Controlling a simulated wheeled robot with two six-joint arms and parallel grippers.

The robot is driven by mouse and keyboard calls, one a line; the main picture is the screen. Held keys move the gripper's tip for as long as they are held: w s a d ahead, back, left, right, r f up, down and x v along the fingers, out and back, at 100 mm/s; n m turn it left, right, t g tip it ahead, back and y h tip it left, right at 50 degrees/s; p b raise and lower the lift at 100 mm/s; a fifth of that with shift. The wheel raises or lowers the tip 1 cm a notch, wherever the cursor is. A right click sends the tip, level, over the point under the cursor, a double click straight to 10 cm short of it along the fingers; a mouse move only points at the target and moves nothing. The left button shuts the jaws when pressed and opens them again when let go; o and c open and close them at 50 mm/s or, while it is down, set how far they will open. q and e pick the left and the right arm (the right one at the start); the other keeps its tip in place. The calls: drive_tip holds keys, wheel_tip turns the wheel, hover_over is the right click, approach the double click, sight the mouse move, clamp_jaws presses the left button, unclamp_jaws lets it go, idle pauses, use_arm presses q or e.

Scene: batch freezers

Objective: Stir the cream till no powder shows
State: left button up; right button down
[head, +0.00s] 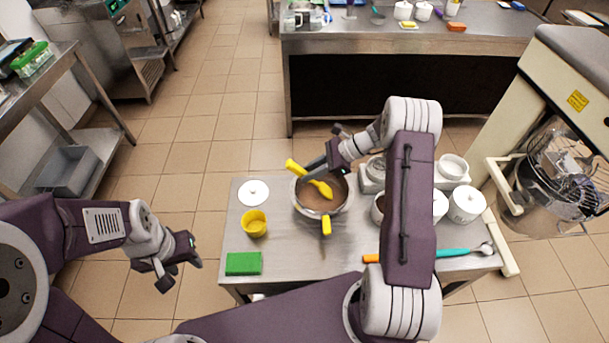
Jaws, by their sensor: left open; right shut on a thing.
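A metal pot (303,211) with a yellow handle (326,228) stands on a small steel table. Brown cream (316,201) lies in it; it looks evenly brown, but it is too small to tell whether powder shows. My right gripper (314,172) is over the pot's far side, shut on a yellow spatula (322,188). The spatula is tilted, its broad end down in the pot at the cream; I cannot tell how deep. My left gripper (178,277) is open and empty, left of the table and apart from it.
On the table are a white lid (254,193), a yellow cup (254,223), a green sponge (243,263), white jars (467,204) and a teal-handled tool (458,253). A mixer (560,170) stands at right. My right arm hides part of the table.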

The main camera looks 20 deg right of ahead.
sight(296, 166)
drive_tip(key=a, duration=0.1)
drive_tip(key=w+a, duration=0.1)
drive_tip(key=a, duration=0.1)
drive_tip(key=shift+w+a, duration=0.25)
drive_tip(key=shift+w, duration=0.1)
drive_tip(key=shift+s+d+r+p, duration=0.6)
drive_tip(key=shift+s+d+p, duration=0.2)
drive_tip(key=shift+p, duration=0.25)
wheel_tip(296, 166, up, 3)
drive_tip(key=p, duration=0.2)
drive_tip(key=shift+a+r+p, duration=0.1)
drive_tip(key=shift+p, duration=0.2)
drive_tip(key=shift+s+r, duration=0.15)
drive_tip(key=shift+r, duration=0.15)
drive_tip(key=shift+f, duration=0.1)
